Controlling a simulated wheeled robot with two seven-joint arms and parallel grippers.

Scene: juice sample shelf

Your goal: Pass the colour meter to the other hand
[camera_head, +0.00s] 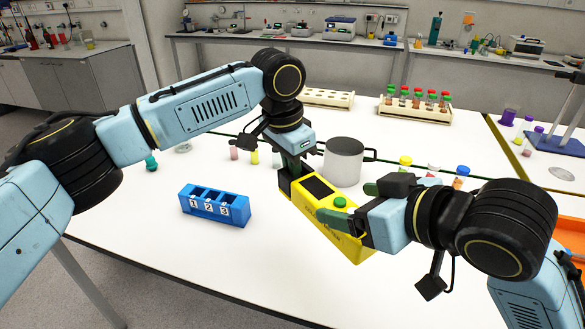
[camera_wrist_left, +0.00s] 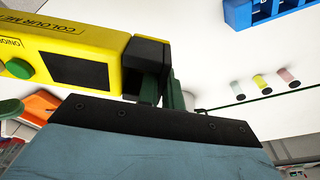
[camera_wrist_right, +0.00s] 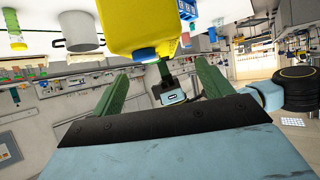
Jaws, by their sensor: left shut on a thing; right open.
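The yellow colour meter (camera_head: 312,207) has a dark screen, a green button and a black end. My left gripper (camera_head: 291,165) is shut on that black end, as the left wrist view also shows the meter (camera_wrist_left: 95,62) beside my left fingers (camera_wrist_left: 163,88). The meter slants down towards the lower right in the head view. My right gripper (camera_head: 343,200) is open at the meter's other end, its fingers overlapping the meter in the head view. In the right wrist view the meter (camera_wrist_right: 140,28) is beyond the open fingers (camera_wrist_right: 162,85), with nothing between them.
A blue rack numbered 1, 2, 3 (camera_head: 213,210) stands left on the white table. A grey pot (camera_head: 343,165) stands behind the meter. Small capped vials stand nearby, and a tube rack (camera_head: 415,113) is at the back. The front left of the table is clear.

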